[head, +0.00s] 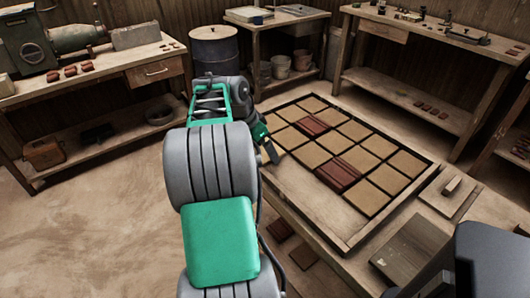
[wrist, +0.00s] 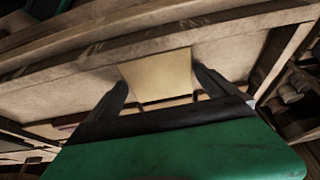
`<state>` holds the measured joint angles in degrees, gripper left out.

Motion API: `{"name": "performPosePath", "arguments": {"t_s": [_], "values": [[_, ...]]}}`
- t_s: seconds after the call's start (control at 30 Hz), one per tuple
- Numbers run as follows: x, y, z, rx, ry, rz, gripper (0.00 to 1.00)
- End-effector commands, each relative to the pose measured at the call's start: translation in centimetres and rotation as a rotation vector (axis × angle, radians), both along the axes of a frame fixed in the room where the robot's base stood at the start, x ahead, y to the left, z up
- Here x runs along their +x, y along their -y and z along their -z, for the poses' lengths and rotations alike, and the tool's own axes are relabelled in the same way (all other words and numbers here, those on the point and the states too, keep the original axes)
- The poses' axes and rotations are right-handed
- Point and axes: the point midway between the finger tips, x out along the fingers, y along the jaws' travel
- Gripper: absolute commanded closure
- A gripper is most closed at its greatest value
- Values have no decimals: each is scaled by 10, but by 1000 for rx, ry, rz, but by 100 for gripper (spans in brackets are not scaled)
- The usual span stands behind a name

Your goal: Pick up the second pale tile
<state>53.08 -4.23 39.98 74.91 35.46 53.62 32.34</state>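My gripper (head: 270,151) is at the left end of the tray (head: 345,232), low over its near side. In the wrist view a single pale square tile (wrist: 160,74) sits between the two fingers of my gripper (wrist: 160,78), with a finger against each side. The gripper looks shut on it. In the head view I cannot make out this tile apart from the grid. The tray holds rows of pale tiles (head: 387,179), with dark red tiles (head: 337,174) in two places. My arm hides the tray's left corner.
A bare strip (head: 310,193) runs along the tray's near side. A dark board (head: 410,250) lies to the right. A drum (head: 214,52) stands behind my arm. Workbenches (head: 420,84) line the walls, and the floor (head: 95,215) at left is clear.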

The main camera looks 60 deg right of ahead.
Motion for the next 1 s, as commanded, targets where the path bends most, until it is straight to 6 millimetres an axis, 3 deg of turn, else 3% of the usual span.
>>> {"name": "performPosePath", "arguments": {"t_s": [0.77,1.0], "values": [[0,0,0,0,0,-1,67],[1,0,-2,-2,1,-2,68]]}}
